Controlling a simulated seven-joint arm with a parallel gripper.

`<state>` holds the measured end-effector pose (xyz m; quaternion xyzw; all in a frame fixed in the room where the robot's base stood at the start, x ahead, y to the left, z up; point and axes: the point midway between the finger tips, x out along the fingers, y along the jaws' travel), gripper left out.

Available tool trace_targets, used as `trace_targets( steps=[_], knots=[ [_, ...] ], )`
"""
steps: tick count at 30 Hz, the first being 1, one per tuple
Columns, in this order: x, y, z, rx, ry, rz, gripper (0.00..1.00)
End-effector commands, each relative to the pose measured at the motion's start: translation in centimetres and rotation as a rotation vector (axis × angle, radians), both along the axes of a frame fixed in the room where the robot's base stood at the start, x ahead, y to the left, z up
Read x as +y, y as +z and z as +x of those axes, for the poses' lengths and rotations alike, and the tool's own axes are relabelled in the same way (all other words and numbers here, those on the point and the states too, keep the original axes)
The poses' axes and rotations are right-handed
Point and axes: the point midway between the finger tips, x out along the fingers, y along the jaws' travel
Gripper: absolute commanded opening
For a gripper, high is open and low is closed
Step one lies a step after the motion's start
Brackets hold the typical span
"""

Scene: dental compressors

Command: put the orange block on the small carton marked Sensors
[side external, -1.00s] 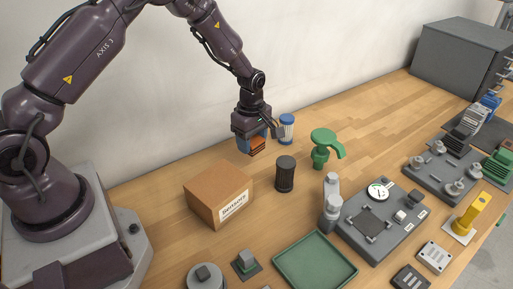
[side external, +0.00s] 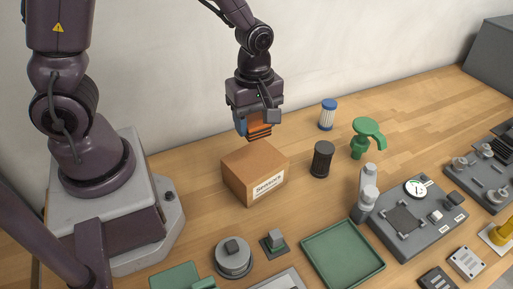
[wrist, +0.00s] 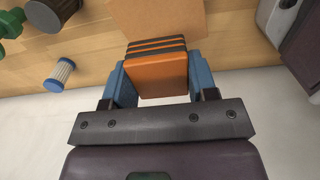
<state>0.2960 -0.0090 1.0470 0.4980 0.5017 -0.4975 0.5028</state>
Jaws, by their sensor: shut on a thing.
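The orange block (side external: 259,130), with dark stripes, is held between the blue fingers of my gripper (side external: 255,128). In the wrist view the block (wrist: 158,75) sits between both fingertips of my gripper (wrist: 157,78). The small carton marked Sensors (side external: 240,178) is a brown box on the wooden table, its white label facing the front right. My gripper and the block are above the carton's back part, with the block seemingly a little clear of its top. In the wrist view part of the carton (wrist: 155,18) shows just beyond the block.
A black ribbed cylinder (side external: 321,160) stands right of the carton. A blue-and-white filter (side external: 327,114) and a green tap-like part (side external: 366,138) stand further right. A green tray (side external: 309,247) and small grey parts lie in front. The wall is behind.

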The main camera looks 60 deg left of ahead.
Motion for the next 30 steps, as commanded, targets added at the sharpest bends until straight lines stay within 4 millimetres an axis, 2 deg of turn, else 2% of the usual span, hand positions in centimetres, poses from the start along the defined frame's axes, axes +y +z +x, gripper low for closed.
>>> trace_targets(
  steps=[4,15,28,29,30],
  knots=[
    [-0.3,-2.4,-0.3,0.007,-0.010,0.001,0.25],
    [-0.2,-6.8,-0.2,0.005,-0.009,0.001,0.25],
    [-0.3,-7.5,-0.1,0.002,-0.009,0.000,0.25],
    [-0.3,-7.6,-0.1,0.002,-0.009,0.000,0.55],
    [-0.3,-7.5,-0.1,0.001,-0.009,0.000,0.64]
  ],
)
